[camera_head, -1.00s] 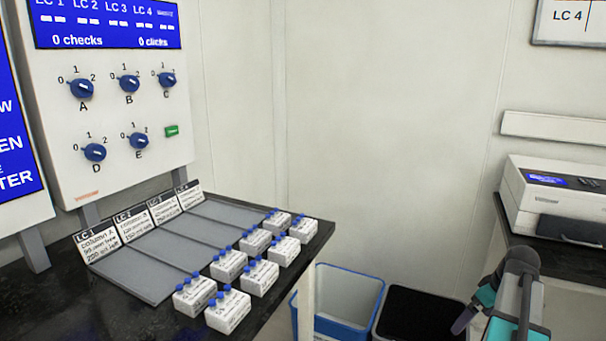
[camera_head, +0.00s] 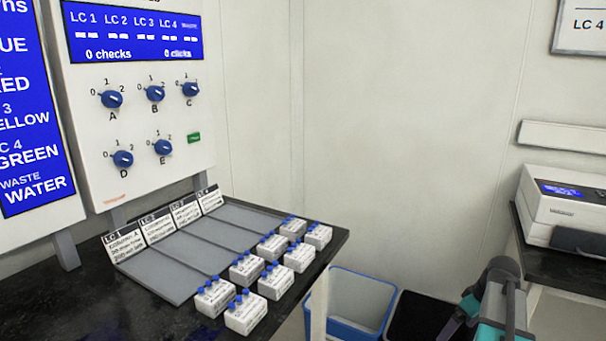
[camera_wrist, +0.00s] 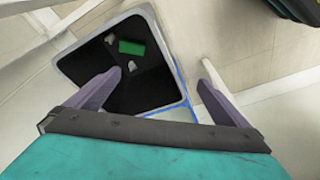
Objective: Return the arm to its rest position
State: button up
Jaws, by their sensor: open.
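My gripper (camera_wrist: 161,80) is open in the wrist view, with its two purple-grey fingers wide apart and nothing between them but the view down to the floor and a bin. In the head view my arm (camera_head: 493,302) is folded at the lower right, in grey and teal.
A black bin (camera_head: 418,316) stands beside a blue-rimmed bin (camera_head: 352,302). In the wrist view the black bin (camera_wrist: 152,92) holds a green block (camera_wrist: 131,47) and small pale pieces. The black bench (camera_head: 68,292) carries several blue-capped white boxes (camera_head: 245,313). A white instrument (camera_head: 565,203) stands right.

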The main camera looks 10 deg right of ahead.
jog(key=s+a+f+n+g+y+p, duration=0.1)
jog(key=a+f+g+p, duration=0.2)
jog(key=a, duration=0.6)
jog(key=s+a+f+n+p, duration=0.1)
jog(key=a+f+p, duration=0.3)
jog(key=a, duration=0.5)
jog(key=s+a+f+n+g+y+p, duration=0.1)
jog(key=a+f+g+p, duration=0.15)
jog(key=a+f, duration=0.55)
jog(key=s+a+f+m+g+h+p, duration=0.1)
jog(key=s+a+f+m+p, duration=0.2)
jog(key=s+a, duration=0.4)
jog(key=s+a+f+m+g+h+p, duration=0.1)
jog(key=s+a, duration=0.6)
jog(key=s, duration=0.8)
jog(key=shift+a+f+m+h+p, duration=0.2)
jog(key=shift+f+m+h+p, duration=0.7)
jog(key=shift+p, duration=0.95)
jog(key=shift+m, duration=0.3)
jog(key=shift+c, duration=0.3)
